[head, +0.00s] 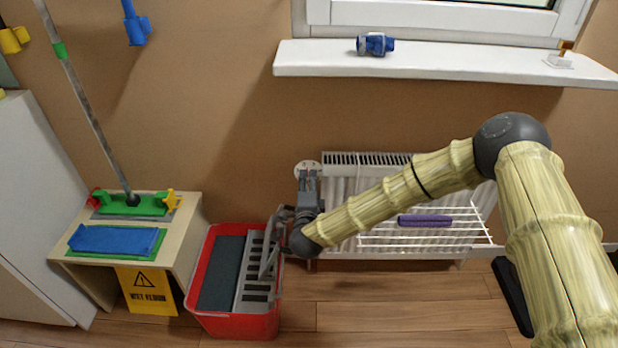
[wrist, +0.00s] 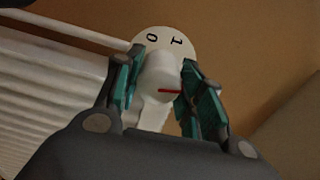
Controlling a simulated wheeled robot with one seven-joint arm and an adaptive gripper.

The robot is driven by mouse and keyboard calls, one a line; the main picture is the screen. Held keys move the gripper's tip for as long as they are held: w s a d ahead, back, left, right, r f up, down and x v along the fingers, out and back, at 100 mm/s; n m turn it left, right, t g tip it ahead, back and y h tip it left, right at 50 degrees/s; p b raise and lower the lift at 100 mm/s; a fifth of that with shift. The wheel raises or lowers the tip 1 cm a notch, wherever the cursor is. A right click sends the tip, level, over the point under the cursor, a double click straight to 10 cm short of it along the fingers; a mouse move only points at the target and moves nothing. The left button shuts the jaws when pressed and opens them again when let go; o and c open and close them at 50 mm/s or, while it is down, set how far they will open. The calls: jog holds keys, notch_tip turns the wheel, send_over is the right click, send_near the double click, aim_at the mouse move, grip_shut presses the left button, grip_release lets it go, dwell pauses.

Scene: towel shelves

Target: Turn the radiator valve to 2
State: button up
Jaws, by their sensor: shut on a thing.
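The radiator valve is a white knob (wrist: 160,75) with a red pointer line, seen in the wrist view between my fingers. Behind it is a pale round dial (wrist: 185,42) showing the numbers 0 and 1; the rest of the dial is hidden. The red line points to the right in that view, away from both visible numbers. My gripper (wrist: 160,84) is shut on the knob, one finger on each side. In the head view my gripper (head: 309,176) is at the radiator's upper left corner, just below the dial (head: 307,165).
The white radiator (head: 345,180) carries a wire rack (head: 450,238) with a purple roll (head: 425,220). A red bucket (head: 262,327) stands below left of my gripper. A windowsill (head: 450,60) juts out above, holding a blue object (head: 375,44).

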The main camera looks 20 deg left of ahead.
jog(key=shift+w+d+r+n+p, duration=0.1)
jog(key=shift+n+p, duration=0.2)
jog(key=shift+n, duration=0.25)
jog(key=shift+w+d+r+n+p, duration=0.1)
jog(key=shift+n+p, duration=0.2)
jog(key=shift+n, duration=0.25)
jog(key=o, duration=1)
jog(key=shift+c, duration=0.2)
jog(key=shift+o, duration=0.2)
jog(key=shift+s+a+f, duration=0.1)
jog(key=v, duration=1.2)
jog(key=shift+a, duration=0.1)
